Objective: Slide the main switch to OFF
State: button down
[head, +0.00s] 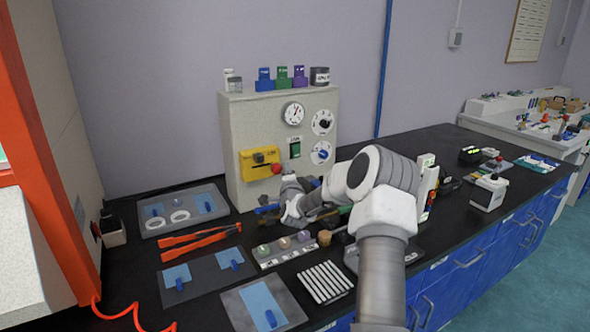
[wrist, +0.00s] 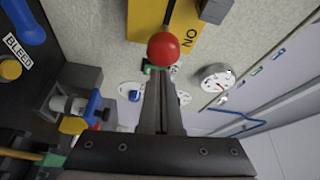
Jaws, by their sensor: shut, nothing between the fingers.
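The main switch is a yellow plate (head: 247,167) on the front of the pale instrument cabinet, with a dark block and a red ball knob (head: 277,169) at its lower right. In the wrist view the yellow plate (wrist: 205,35) carries turned lettering that appears to read ON. The red ball (wrist: 163,49) stands out in front of it. My gripper (wrist: 160,78) is shut and empty, its fingertips close to the ball; I cannot tell whether they touch. In the head view my wrist is just below the switch and the fingertips are hard to make out.
The cabinet (head: 238,120) also bears a gauge (head: 293,113) and two dials (head: 322,122). Valves with a BLEED label (wrist: 17,50) are at the left of the wrist view.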

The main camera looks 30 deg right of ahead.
jog(key=shift+a, duration=0.25)
jog(key=a+b, duration=0.3)
jog(key=a, duration=0.3)
jog(key=shift+w+a, duration=0.2)
jog(key=shift+a, duration=0.05)
jog(key=shift+d, duration=0.1)
